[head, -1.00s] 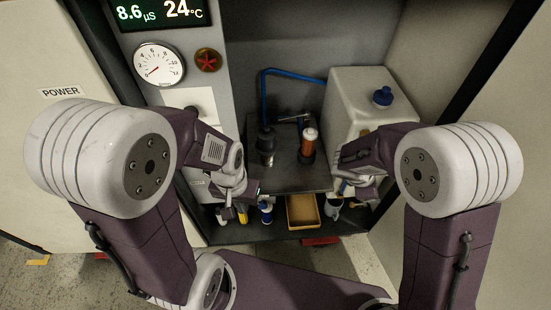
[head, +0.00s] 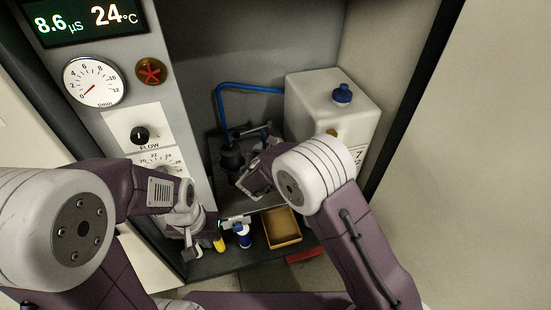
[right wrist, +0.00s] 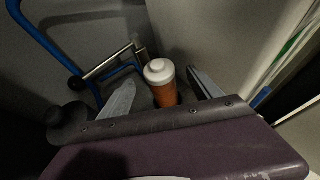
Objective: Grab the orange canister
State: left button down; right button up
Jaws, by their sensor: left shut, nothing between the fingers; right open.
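The orange canister (right wrist: 165,94) with a white cap stands upright in the right wrist view. My right gripper (right wrist: 160,80) is open, with one finger on each side of the canister and visible gaps. The canister's lower end is hidden by the gripper body. In the head view my right gripper (head: 252,182) is over the dark shelf inside the cabinet, and my arm hides the canister there. My left gripper (head: 192,250) is shut and empty, in front of the panel with the flow knob.
A white tank (head: 330,105) with a blue cap stands at the right, with a blue hose (head: 250,87) running to the pump. A dark round fitting (head: 230,157) stands left of my right gripper. A yellow tray (head: 282,228) and small bottles (head: 242,235) are on the lower shelf.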

jog(key=b+x, duration=0.1)
jog(key=x, duration=0.4)
jog(key=shift+w+r, duration=0.1)
grip_shut()
